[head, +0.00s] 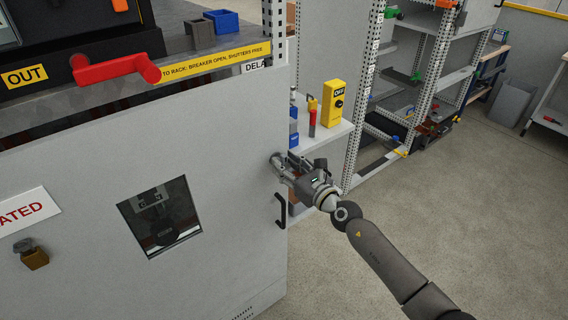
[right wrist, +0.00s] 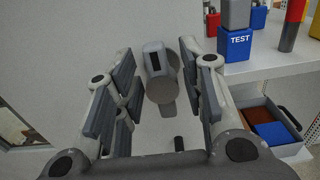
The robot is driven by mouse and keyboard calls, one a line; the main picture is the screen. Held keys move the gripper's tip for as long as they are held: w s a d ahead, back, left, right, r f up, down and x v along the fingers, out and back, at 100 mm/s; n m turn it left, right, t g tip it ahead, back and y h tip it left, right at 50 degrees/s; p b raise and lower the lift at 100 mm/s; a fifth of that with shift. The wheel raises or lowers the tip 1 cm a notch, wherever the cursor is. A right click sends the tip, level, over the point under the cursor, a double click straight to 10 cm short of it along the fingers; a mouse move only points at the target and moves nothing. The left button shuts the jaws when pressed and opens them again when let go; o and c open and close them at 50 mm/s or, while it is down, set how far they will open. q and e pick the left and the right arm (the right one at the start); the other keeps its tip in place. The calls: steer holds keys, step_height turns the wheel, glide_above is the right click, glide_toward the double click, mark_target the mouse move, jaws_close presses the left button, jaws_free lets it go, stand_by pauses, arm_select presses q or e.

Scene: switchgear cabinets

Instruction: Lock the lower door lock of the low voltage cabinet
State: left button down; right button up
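The cabinet door (head: 235,210) is a large light grey panel and looks closed. In the right wrist view, a grey door lock (right wrist: 158,72) with a dark slot in its upright front piece sticks out from the panel. My right gripper (head: 280,166) is at the door's right edge, above a black door handle (head: 281,211). In the wrist view my right gripper (right wrist: 170,88) is open, with its fingers on either side of the lock. A gap shows at the right finger; contact at the left finger cannot be told. My left gripper is out of view.
Right of the door stands a shelf (head: 330,130) with a yellow OFF box (head: 333,103), a red cylinder and a blue TEST block (right wrist: 235,44). A red lever (head: 115,68) juts out above the door. Open floor (head: 460,220) lies to the right.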

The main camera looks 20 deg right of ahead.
steer(key=shift+w+a, duration=0.25)
steer(key=shift+w, duration=0.45)
steer(key=shift+c, duration=0.4)
jaws_close()
